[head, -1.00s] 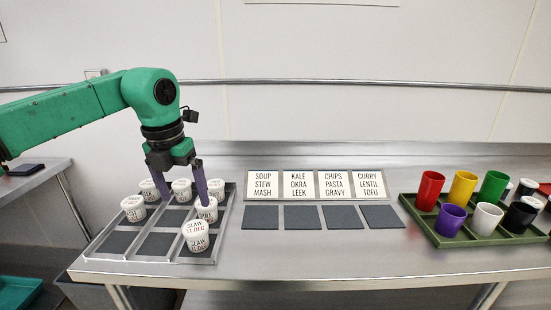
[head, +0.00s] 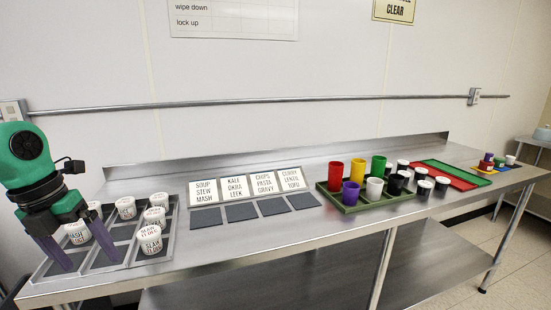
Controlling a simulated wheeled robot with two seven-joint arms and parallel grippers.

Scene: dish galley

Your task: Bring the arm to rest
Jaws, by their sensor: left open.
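My left gripper (head: 84,258) is open at the left edge of the head view, over the near left part of a grey compartment tray (head: 170,232). Its two purple fingers point down and are spread apart, with nothing seen between their tips. Several white lidded tubs with printed lids stand in the tray, among them a SLAW tub (head: 151,240) in the near right compartment and another tub (head: 126,208) at the back. One tub (head: 78,233) is partly hidden behind the fingers. My right gripper is not in view.
Label cards (head: 220,191) stand behind several dark square pads (head: 242,212) mid-counter. A green tray (head: 398,199) holds coloured cups. The counter's front strip is clear.

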